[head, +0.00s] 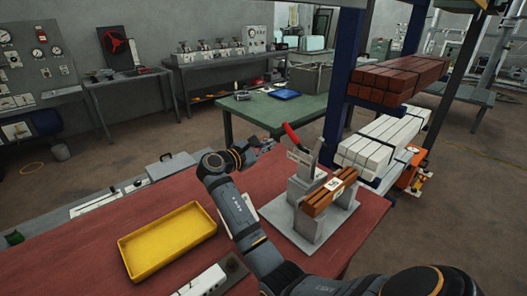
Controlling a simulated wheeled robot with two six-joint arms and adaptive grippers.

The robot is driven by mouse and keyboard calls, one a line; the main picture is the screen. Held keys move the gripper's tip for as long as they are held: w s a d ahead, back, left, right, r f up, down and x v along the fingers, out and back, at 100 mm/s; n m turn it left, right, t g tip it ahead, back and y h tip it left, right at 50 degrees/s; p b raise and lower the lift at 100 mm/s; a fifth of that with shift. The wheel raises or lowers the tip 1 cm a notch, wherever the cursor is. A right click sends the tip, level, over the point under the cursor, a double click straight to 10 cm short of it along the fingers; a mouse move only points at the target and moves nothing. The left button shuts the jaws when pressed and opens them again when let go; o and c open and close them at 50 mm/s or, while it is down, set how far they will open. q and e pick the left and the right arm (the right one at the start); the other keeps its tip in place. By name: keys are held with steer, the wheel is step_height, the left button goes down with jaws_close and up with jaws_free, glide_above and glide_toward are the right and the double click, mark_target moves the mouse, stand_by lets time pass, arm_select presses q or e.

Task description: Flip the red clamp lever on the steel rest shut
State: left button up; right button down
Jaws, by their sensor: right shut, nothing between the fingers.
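The steel rest (309,232) stands on the red bench top, on a flat grey base plate. Its red clamp lever (291,134) sticks up from the top of the rest, tilted to the left, clear of the bar. A reddish-brown bar (322,199) with a white label lies across the rest. My right gripper (272,145) is shut and empty, just left of the lever. The gripper is small and dark here, and I cannot tell whether it touches the lever. My left gripper is not in view.
A yellow tray (129,262) lies on the red bench (75,268) at left. A grey box with a dark round top (212,281) is near the front edge. Right of the rest, a blue-posted rack (338,107) holds white and brown bars. A green table (262,110) stands behind.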

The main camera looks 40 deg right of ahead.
mark_target(293, 137)
steer(key=s+r+b+x, duration=0.1)
steer(key=b+x, duration=0.2)
steer(key=x, duration=0.2)
arm_select(q)
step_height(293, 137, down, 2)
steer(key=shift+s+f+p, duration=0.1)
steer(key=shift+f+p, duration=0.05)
steer(key=shift+p, duration=0.6)
arm_select(e)
steer(key=shift+s+a+r, duration=0.15)
steer(key=shift+s+r, duration=0.55)
steer(key=shift+r, duration=0.25)
